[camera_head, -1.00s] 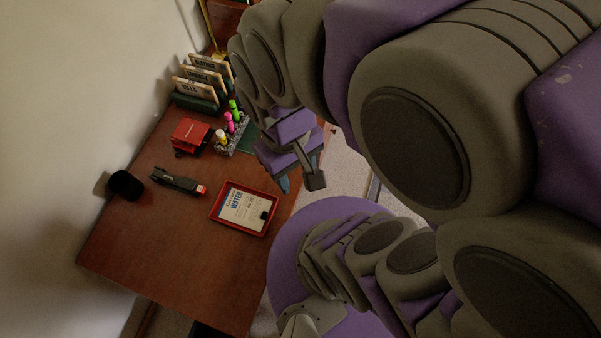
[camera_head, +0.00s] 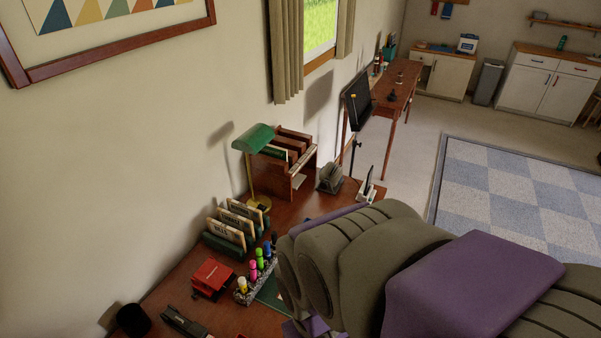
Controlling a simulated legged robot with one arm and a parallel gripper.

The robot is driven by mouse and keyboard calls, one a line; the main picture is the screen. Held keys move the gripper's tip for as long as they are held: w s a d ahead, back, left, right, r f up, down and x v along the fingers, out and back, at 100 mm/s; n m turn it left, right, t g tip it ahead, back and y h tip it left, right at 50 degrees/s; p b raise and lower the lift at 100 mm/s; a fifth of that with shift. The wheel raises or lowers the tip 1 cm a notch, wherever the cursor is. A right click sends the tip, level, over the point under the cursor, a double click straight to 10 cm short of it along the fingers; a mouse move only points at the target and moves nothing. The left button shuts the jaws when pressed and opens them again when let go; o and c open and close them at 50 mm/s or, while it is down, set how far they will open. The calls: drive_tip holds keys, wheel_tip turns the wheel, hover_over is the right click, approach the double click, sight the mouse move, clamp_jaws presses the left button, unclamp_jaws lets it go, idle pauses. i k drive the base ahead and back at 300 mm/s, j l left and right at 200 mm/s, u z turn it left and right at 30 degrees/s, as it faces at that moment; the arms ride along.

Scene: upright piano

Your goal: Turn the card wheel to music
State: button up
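A grey rounded object that looks like the card wheel (camera_head: 330,177) stands on the brown desk (camera_head: 312,207), toward its far end, beside the wooden letter sorter. It is small, and no card labels can be read. My arm crosses the lower right of the view, nearer to me than this object.
A green lamp (camera_head: 254,139) and wooden sorter (camera_head: 290,163) stand behind upright folders (camera_head: 234,226). A red box (camera_head: 212,277), highlighters (camera_head: 258,270) and a stapler (camera_head: 183,322) are nearer. A small stand (camera_head: 368,185) is right of the wheel. Checked rug (camera_head: 510,200) lies beyond.

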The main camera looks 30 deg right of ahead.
sight(332, 173)
drive_tip(key=l+z, duration=0.1)
drive_tip(key=z, duration=0.3)
drive_tip(key=i+z, duration=0.1)
drive_tip(key=z, duration=0.25)
drive_tip(key=l+z, duration=0.1)
drive_tip(key=z, duration=0.3)
drive_tip(key=i+l, duration=0.2)
drive_tip(key=i, duration=0.2)
drive_tip(key=i+l, duration=0.2)
drive_tip(key=i, duration=0.15)
drive_tip(key=i+l, duration=0.2)
drive_tip(key=i, duration=0.2)
